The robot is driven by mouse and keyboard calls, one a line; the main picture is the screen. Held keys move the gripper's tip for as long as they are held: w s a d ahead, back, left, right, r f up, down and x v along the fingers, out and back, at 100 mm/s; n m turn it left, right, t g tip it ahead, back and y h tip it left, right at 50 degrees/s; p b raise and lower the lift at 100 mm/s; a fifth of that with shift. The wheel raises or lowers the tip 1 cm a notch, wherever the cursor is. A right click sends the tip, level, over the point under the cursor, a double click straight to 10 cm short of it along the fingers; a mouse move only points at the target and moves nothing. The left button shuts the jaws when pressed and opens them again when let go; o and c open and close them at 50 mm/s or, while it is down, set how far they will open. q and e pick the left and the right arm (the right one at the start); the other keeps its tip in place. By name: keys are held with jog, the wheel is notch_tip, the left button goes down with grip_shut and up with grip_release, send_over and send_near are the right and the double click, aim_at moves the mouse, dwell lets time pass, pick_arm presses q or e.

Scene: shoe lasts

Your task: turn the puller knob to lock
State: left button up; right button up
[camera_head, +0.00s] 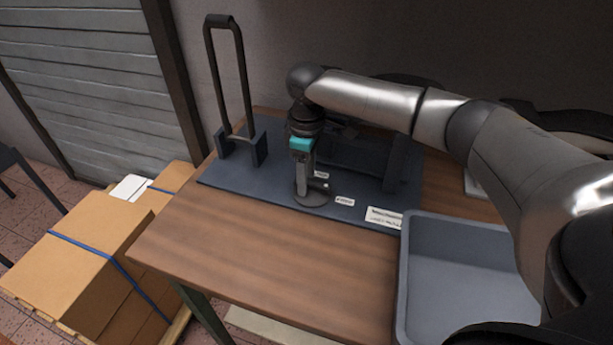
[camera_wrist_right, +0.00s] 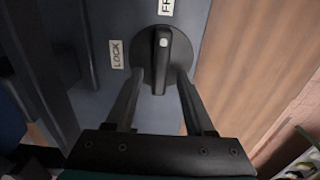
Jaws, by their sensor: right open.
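The puller knob (camera_wrist_right: 160,52) is a dark round disc with a raised bar handle, set on a dark blue-grey base plate (camera_head: 245,184). In the right wrist view the bar's pale mark is at its upper end, toward a partly cut-off label starting "FR" (camera_wrist_right: 166,7). The "LOCK" label (camera_wrist_right: 117,54) is left of the knob. My right gripper (camera_wrist_right: 160,80) is open, with its fingers on either side of the bar; contact cannot be told. In the head view my right gripper (camera_head: 307,188) points down at the knob's disc (camera_head: 312,198). My left gripper is not in view.
The plate lies on a wooden table (camera_head: 270,250). A tall dark looped handle (camera_head: 244,75) rises at the plate's back left. A grey bin (camera_head: 465,270) stands at front right. Boxes (camera_head: 80,260) are stacked left of the table. The table's front left is clear.

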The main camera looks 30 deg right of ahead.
grip_shut()
dwell(0.4)
